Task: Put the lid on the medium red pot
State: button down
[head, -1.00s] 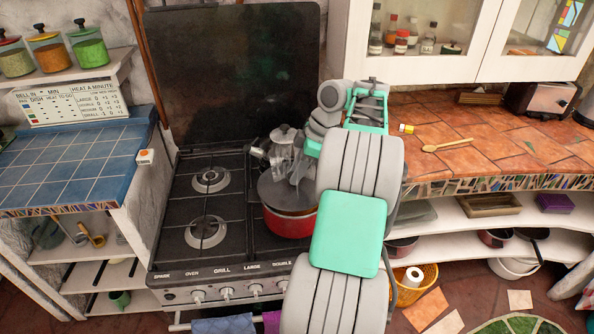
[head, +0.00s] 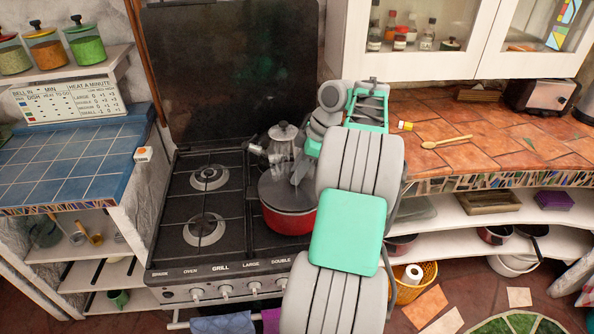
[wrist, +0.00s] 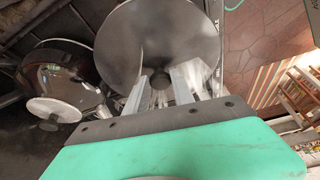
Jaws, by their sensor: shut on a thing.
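The medium red pot (head: 287,222) stands on the right front part of the stove. The round grey lid (head: 284,191) is over its mouth and looks close to or touching the rim; I cannot tell whether it is fully seated. My gripper (head: 297,174) is above the lid, partly hidden by my arm. In the wrist view, my gripper (wrist: 160,88) is shut on the dark knob of the lid (wrist: 160,35). My arm hides the right side of the pot in the head view.
The left burners (head: 207,229) are bare. A wooden spoon (head: 447,142) lies on the tiled counter at right.

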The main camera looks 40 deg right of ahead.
jog(key=shift+f, duration=0.2)
dwell(0.5)
jog(key=shift+f+b, duration=0.2)
jog(key=shift+b, duration=0.1)
jog(key=shift+f, duration=0.1)
dwell(0.3)
jog(key=c, duration=1)
grip_release()
jog(key=shift+o, duration=0.5)
jog(key=o, duration=0.4)
